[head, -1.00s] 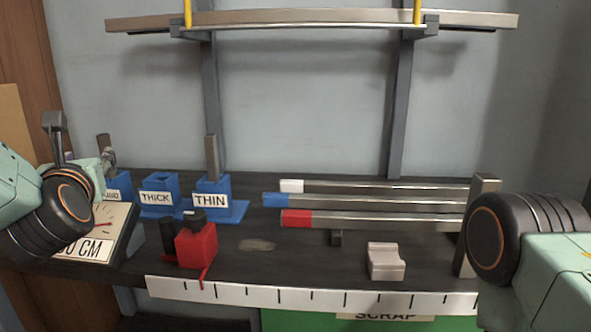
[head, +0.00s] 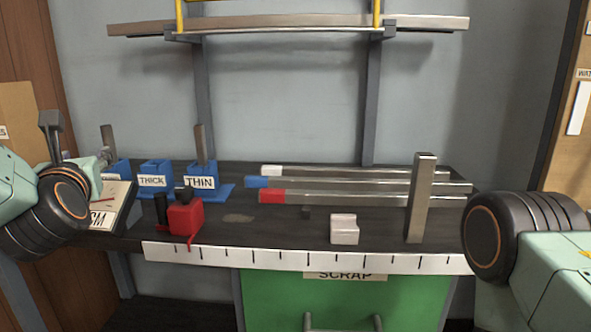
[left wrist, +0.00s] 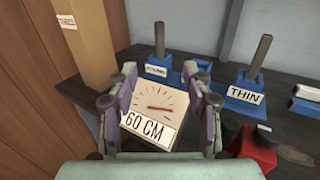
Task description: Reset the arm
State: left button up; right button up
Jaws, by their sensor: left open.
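My left arm comes in at the left of the head view, with part of its gripper (head: 88,160) showing beside the upright grey piece. In the left wrist view the left gripper (left wrist: 162,105) is open, its two fingers apart with nothing between them. Beyond the fingers is a dial box labelled 60 CM (left wrist: 160,112), which also shows partly hidden in the head view (head: 112,205). My right arm shows at the right of the head view, but its gripper fingers are out of the picture.
The dark bench (head: 270,228) holds blue THICK (head: 153,180) and THIN (head: 202,180) holders, a red tool (head: 186,217), a pale block (head: 344,229), an upright metal bar (head: 420,198) and several lying bars (head: 370,184). A green SCRAP bin (head: 310,292) stands below.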

pick_arm(q)
jog(key=s+d+f+m+g+h+p, duration=0.1)
jog(key=s+d+f+m+g+h, duration=0.15)
jog(key=f+m, duration=0.7)
jog(key=s+d+f+m+g+h+p, duration=0.2)
jog(key=d+f+m, duration=0.2)
jog(key=f+m, duration=0.55)
jog(key=s+d+f+m+g+h+p, duration=0.1)
jog(key=s+d+f+m+g+h, duration=0.3)
jog(key=m, duration=1)
jog(key=s+f+m+g+p, duration=0.2)
jog(key=s+f, duration=0.3)
jog(key=s, duration=0.4)
jog(key=s+d+f+m+g+p, duration=0.1)
jog(key=s+f+m+g+p, duration=0.1)
jog(key=s+f, duration=0.4)
jog(key=s+d+f+m+g+p, duration=0.1)
jog(key=s+f, duration=0.5)
jog(key=s, duration=0.8)
jog(key=m+g+y+p, duration=0.1)
jog(key=m+g, duration=0.1)
jog(key=g, duration=0.1)
jog(key=shift+m, duration=0.3)
jog(key=shift+c, duration=0.2)
